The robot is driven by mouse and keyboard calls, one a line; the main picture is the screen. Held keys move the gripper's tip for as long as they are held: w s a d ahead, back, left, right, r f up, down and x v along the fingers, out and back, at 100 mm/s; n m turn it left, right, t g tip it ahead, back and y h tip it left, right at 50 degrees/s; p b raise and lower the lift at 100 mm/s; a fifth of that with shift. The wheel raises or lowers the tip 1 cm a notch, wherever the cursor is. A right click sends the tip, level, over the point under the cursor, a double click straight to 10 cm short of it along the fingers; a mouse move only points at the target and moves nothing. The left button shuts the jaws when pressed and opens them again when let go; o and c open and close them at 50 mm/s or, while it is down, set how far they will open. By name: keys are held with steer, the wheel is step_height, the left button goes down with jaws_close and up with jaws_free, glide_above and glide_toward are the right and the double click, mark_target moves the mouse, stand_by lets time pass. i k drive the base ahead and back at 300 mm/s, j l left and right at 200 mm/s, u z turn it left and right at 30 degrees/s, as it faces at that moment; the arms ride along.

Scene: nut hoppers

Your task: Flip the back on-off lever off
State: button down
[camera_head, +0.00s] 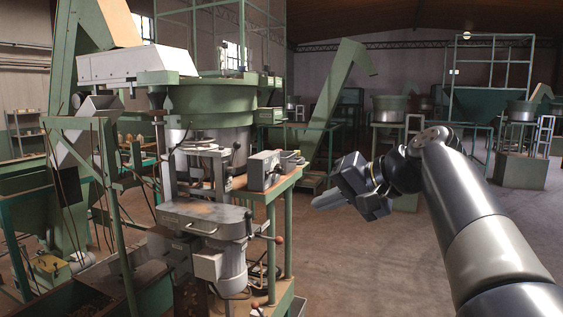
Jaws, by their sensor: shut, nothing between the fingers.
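Several small levers with dark or reddish knobs show on the green machine at left centre. One lever (279,239) sticks out to the right at the front edge of the machine's table. A second lever (249,216) stands by the rounded metal housing, and a thin upright lever (236,146) rises farther back beside the grey control box (264,170). I cannot tell from this view which one is the back on-off lever, or its setting. My gripper (318,203) is shut and empty, right of the control box, pointing left and clear of the machine.
The machine's green table (283,184) has a corner and edge facing my gripper. A large round hopper bowl (210,100) stands above it. A sloped green conveyor (336,95) and more hoppers stand farther back. The floor (345,260) below my gripper is clear.

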mark_target(279, 170)
steer(key=i+l+u, duration=0.15)
steer(key=i+l, duration=0.15)
steer(key=i+l+u, duration=0.35)
steer(key=i+l, duration=0.35)
steer(key=i+l+u, duration=0.15)
steer(key=i+l, duration=0.15)
steer(key=i+l+u, duration=0.2)
steer(key=l, duration=0.35)
steer(key=i+l+u, duration=0.15)
steer(key=i+l, duration=0.15)
steer(key=l, duration=0.2)
